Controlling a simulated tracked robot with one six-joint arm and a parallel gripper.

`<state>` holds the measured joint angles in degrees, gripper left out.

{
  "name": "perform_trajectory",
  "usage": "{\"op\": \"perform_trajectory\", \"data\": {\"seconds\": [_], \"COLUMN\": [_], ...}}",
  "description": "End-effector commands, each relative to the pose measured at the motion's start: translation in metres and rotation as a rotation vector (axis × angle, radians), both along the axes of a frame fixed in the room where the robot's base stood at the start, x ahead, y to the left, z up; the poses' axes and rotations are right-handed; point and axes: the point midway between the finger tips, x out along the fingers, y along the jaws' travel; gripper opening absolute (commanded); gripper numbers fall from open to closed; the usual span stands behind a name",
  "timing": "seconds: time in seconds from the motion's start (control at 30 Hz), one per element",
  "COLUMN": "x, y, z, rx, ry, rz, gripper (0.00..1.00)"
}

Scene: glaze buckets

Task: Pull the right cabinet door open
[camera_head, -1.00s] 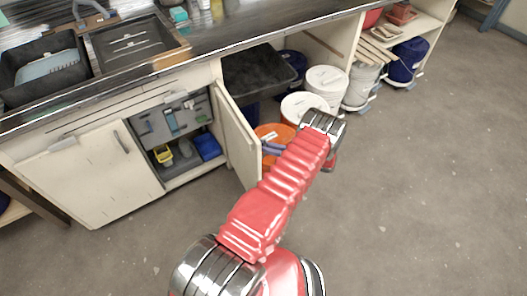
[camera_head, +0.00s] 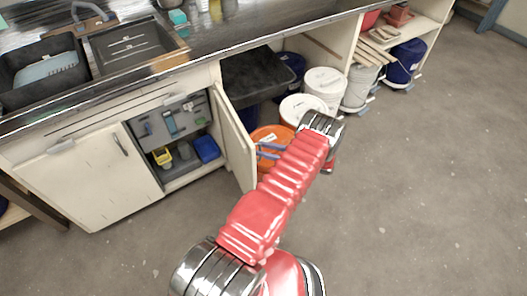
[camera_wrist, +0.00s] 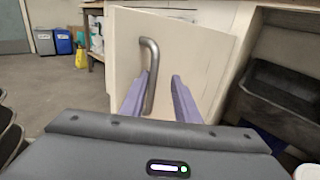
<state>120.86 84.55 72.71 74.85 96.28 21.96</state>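The right cabinet door (camera_head: 235,140) is cream and stands swung out wide from the cabinet front. In the wrist view the door (camera_wrist: 190,50) fills the middle, with its curved metal handle (camera_wrist: 151,62) on its face. My gripper (camera_head: 260,149) is in front of the door's handle side. Its two blue-purple fingers are spread apart in the wrist view (camera_wrist: 160,77). The handle's lower part lies between them, close to the left finger; I cannot tell whether it touches. The handle is hidden in the head view.
The left cabinet door (camera_head: 92,178) is shut. Blue and yellow items sit inside the open cabinet. The floor in front is clear.

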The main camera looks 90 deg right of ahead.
Motion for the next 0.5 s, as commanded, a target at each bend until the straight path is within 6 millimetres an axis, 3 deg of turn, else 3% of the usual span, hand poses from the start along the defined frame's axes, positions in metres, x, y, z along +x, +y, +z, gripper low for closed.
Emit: {"op": "perform_trajectory", "data": {"seconds": [0.17, 0.5], "x": [-0.018, -0.073], "y": [0.004, 0.018], "z": [-0.001, -0.001], "rx": [-0.001, -0.001], "ry": [0.001, 0.000], "rz": [-0.002, -0.002], "gripper": [0.29, 0.29]}}
